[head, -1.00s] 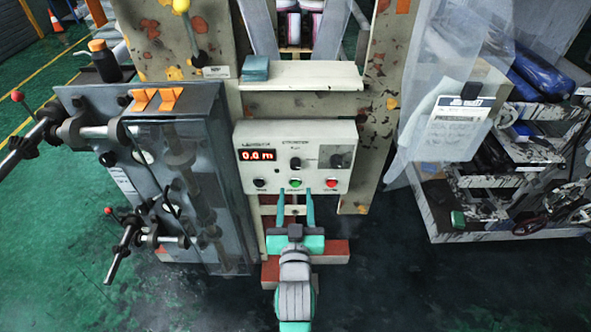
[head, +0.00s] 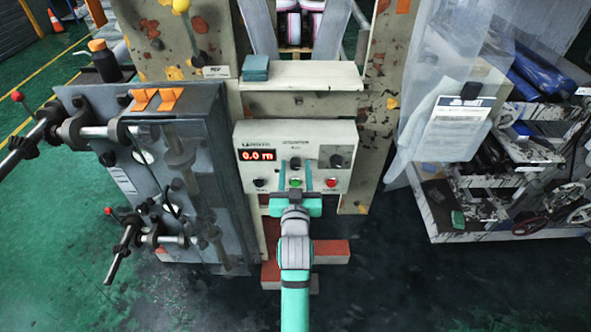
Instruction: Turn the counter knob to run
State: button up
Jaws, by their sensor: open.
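The counter box (head: 262,182) is a pale panel on the tower's front with a red display (head: 257,155) reading 0.0 m. The black counter knob (head: 295,163) sits at the panel's upper middle. Below it is a row of buttons: black, green (head: 296,183) and red (head: 332,183). My gripper (head: 295,168) is open and empty, its two teal fingers pointing up in front of the panel. The fingertips appear on either side of the knob in the picture. I cannot tell whether they touch it or how the knob is turned.
A cream shelf (head: 320,76) with a teal block (head: 255,68) juts out above the panel. A grey roller cabinet (head: 203,185) with protruding shafts stands close on the left. A plastic sheet with a hanging paper (head: 456,128) and a loaded rack (head: 470,230) are on the right.

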jog(key=c, duration=1)
jog(key=shift+n, duration=0.3)
jog(key=n, duration=0.4)
jog(key=shift+a, duration=0.1)
jog(key=n, duration=0.5)
jog(key=shift+a, duration=0.1)
jog(key=n, duration=0.4)
jog(key=shift+f, duration=0.1)
jog(key=shift+n, duration=2.1)
jog(key=shift+f, duration=0.1)
